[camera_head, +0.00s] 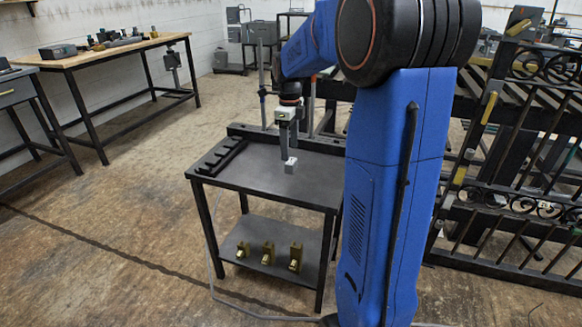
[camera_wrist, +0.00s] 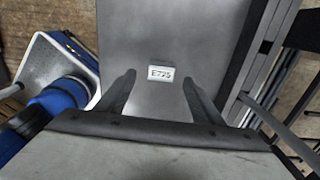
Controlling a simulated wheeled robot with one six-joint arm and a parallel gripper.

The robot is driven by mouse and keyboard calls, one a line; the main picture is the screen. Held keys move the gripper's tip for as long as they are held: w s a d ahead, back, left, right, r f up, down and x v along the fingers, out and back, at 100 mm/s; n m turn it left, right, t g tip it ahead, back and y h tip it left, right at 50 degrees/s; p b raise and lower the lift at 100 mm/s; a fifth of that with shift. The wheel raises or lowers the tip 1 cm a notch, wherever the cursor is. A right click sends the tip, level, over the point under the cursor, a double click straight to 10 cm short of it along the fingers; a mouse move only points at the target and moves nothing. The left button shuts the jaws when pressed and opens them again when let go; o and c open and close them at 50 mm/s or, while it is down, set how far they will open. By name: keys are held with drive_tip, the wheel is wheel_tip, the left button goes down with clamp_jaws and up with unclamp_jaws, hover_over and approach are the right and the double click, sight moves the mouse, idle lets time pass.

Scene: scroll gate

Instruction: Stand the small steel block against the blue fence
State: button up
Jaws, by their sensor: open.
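A small light-grey block (camera_head: 291,166) shows at the lower end of my gripper (camera_head: 290,150), over the dark tabletop (camera_head: 252,172). In the wrist view a small pale face marked "E725" (camera_wrist: 160,73) lies between my two dark fingertips, with a gap on each side. My gripper is open and points down. I cannot tell how far the fingertips are above the block or beside it. I see no clearly blue fence on the table; a dark rail (camera_head: 250,132) runs along its back edge.
A dark notched rack (camera_head: 220,157) lies along the table's left side. Several brass-coloured blocks (camera_head: 267,252) stand on the lower shelf (camera_head: 282,268). A wooden bench (camera_head: 110,52) stands at the back left, and scrollwork gate panels (camera_head: 520,140) at the right. The tabletop's front is clear.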

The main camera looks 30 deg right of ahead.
sight(291, 161)
drive_tip(key=shift+d+f, duration=0.15)
drive_tip(key=shift+f, duration=1.55)
drive_tip(key=shift+d+f, duration=0.1)
drive_tip(key=shift+f, duration=1.6)
clamp_jaws()
drive_tip(key=shift+r, duration=5.05)
